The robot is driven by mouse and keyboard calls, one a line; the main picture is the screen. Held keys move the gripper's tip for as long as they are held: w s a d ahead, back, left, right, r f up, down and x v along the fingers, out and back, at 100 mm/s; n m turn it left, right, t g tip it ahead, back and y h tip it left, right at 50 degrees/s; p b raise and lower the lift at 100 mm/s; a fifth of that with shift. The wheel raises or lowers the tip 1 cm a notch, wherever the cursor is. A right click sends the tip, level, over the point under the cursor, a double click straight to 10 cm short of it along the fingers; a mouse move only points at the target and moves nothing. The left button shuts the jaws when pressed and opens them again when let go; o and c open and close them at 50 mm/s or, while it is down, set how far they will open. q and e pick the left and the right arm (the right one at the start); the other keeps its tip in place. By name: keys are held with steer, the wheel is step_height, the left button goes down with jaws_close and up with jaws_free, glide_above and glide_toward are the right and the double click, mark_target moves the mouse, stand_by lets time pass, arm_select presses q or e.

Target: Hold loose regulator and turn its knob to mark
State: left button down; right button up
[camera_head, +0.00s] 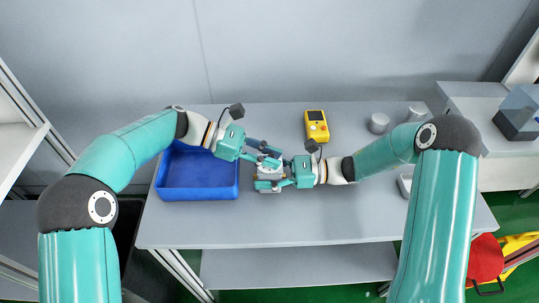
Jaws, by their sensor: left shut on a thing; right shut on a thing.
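The regulator (270,171) is a small pale grey block at the middle of the table, just right of the blue tray. Both grippers meet at it and cover much of it. My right gripper (268,184) comes from the right and is shut on the regulator's body. My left gripper (270,156) comes from the upper left and is shut at the regulator's upper end, where the knob seems to be. The knob and its mark are hidden or too small to make out. I cannot tell whether the regulator touches the table.
An empty blue tray (197,193) lies left of the regulator. A yellow handheld device (317,127) stands behind it. Two pale round things (379,123) (417,113) and a white dish (405,184) are at the right. The grey table's (300,227) front strip is clear.

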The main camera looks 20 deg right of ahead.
arm_select(q)
steer(key=c, duration=1)
jaws_free()
steer(key=v, duration=1.2)
arm_select(e)
steer(key=o, duration=1.6)
steer(key=shift+c, duration=0.2)
